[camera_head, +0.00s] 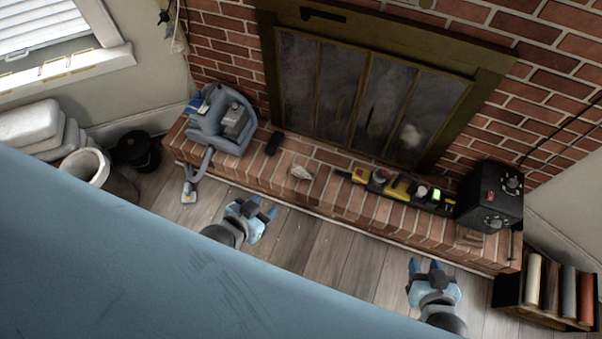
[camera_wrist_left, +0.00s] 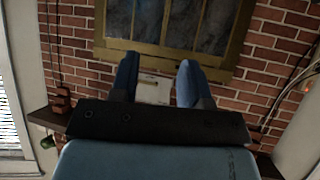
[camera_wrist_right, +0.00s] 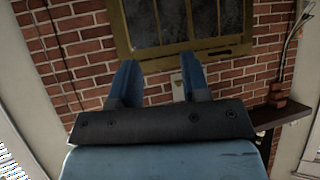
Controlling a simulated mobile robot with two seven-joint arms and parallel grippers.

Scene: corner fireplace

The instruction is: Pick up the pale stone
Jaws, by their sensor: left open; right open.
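The pale stone (camera_head: 300,172) is a small whitish lump on the brick hearth (camera_head: 325,198), left of its middle, in the head view. My left gripper (camera_head: 262,207) is open and empty in front of the hearth, to the left of the stone and nearer to me. My right gripper (camera_head: 426,265) is open and empty in front of the hearth, well to the right of the stone. In the left wrist view the left fingers (camera_wrist_left: 155,85) stand apart with nothing between them. In the right wrist view the right fingers (camera_wrist_right: 158,85) also stand apart. Neither wrist view clearly shows the stone.
A crate of rolls (camera_head: 508,291) stands at right. The hearth around the stone is clear.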

